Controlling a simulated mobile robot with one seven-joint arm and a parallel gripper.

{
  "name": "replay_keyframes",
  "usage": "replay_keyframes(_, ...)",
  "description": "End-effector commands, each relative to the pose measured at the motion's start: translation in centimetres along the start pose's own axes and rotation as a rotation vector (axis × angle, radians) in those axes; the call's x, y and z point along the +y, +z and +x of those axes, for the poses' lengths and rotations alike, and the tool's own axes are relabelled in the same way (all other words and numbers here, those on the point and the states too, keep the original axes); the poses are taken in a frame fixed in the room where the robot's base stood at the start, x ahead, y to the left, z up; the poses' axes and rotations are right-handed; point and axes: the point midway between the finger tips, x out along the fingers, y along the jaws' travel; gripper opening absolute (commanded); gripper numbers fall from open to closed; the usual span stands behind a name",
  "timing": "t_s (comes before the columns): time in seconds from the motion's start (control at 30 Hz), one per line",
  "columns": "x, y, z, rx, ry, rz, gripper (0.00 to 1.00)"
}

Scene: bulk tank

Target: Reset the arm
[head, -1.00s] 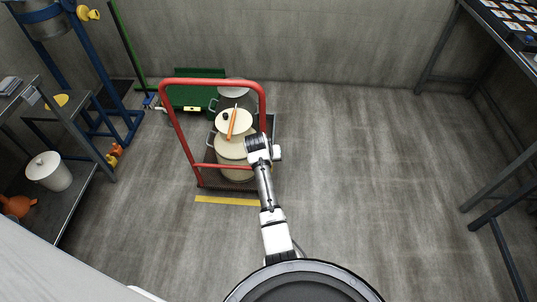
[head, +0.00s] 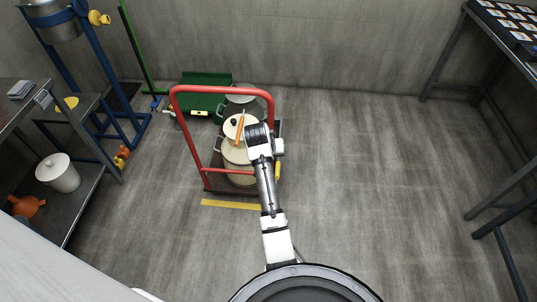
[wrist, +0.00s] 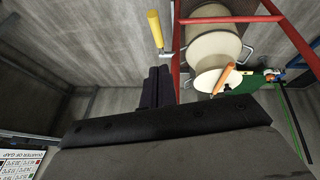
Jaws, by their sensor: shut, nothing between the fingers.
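My arm reaches forward in the head view, its dark end (head: 258,138) over the right side of a red-handled trolley (head: 222,89). In the wrist view my gripper (wrist: 158,82) shows as dark fingers close together, with nothing between them. Cream pots (head: 238,168) stand on the trolley, partly hidden by the arm. An orange stick-like thing (head: 240,128) lies on a pale lid (head: 229,127). In the wrist view, the same orange thing (wrist: 223,77) is to the right of the fingers, apart from them. A yellow-handled thing (wrist: 155,29) shows beyond the fingers.
A shelf unit with a white pot (head: 58,174) stands at left, by a blue frame (head: 98,72). A green object (head: 205,95) lies behind the trolley. A dark table (head: 510,45) stands at right. The floor (head: 365,170) between trolley and table is clear.

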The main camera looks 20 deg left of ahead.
Motion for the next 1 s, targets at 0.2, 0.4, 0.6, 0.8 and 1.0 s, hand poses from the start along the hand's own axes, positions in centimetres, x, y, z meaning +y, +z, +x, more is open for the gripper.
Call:
replay_keyframes(0.2,0.0,0.2,-2.1,0.001,0.0,0.0,0.0)
replay_keyframes(0.4,0.0,0.3,-2.5,-0.001,0.001,-0.001,0.0)
replay_keyframes(0.6,-1.1,-1.6,-3.8,0.085,-0.019,-0.018,0.0)
replay_keyframes(0.8,-6.0,-9.4,-12.3,0.51,-0.122,-0.088,0.0)
replay_keyframes(1.0,-11.3,-14.5,-25.9,0.991,-0.262,-0.148,0.0)
